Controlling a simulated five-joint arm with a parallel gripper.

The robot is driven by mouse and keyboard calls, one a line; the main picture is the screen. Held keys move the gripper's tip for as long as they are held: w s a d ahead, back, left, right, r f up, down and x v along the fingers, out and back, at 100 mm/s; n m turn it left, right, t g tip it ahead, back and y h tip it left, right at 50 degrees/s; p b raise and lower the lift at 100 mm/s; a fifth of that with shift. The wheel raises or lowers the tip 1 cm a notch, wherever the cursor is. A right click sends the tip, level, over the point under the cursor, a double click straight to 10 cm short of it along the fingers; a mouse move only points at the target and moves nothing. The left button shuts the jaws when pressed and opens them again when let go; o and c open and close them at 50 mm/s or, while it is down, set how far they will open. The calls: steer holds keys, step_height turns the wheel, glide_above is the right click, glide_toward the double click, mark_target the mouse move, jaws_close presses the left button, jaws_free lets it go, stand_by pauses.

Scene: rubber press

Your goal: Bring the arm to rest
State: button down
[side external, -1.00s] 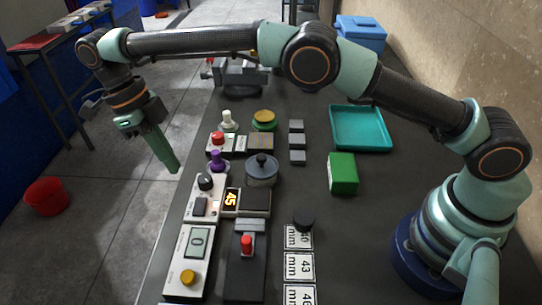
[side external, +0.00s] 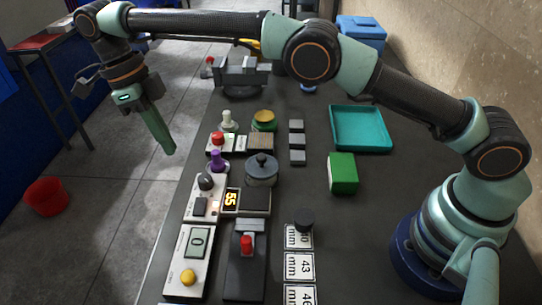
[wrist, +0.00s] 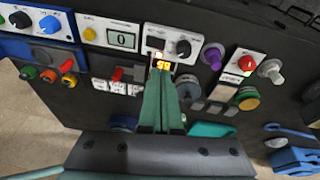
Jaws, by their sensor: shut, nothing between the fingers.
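My gripper (side external: 170,151) is shut and empty. In the side view it hangs high beyond the left edge of the bench, over the floor, its fingers pointing down and slightly right. In the wrist view its closed fingers (wrist: 163,80) point toward the control panels, and nothing is between them. The arm reaches out from its base at the right, across and above the bench, touching nothing that I can see.
The dark bench (side external: 350,225) carries control boxes with a display reading 55 (side external: 231,201), a teal tray (side external: 361,128), a green block (side external: 343,173), a vise (side external: 241,75) and number cards (side external: 299,267). A red bucket (side external: 46,195) stands on the floor.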

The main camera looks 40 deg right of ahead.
steer(key=s+d+r+n+t+y, duration=0.2)
steer(key=d+r+n+t, duration=0.2)
steer(key=d+r+n, duration=1.05)
steer(key=s+d+f+n+t, duration=0.2)
steer(key=s+d+f+n, duration=0.1)
steer(key=s+d+n, duration=0.2)
steer(key=s+d+f+n+t, duration=0.2)
steer(key=s+d+n, duration=0.4)
steer(key=s+d, duration=0.3)
steer(key=shift+d+f, duration=0.2)
steer(key=shift+f, duration=0.5)
steer(key=shift+n, duration=0.25)
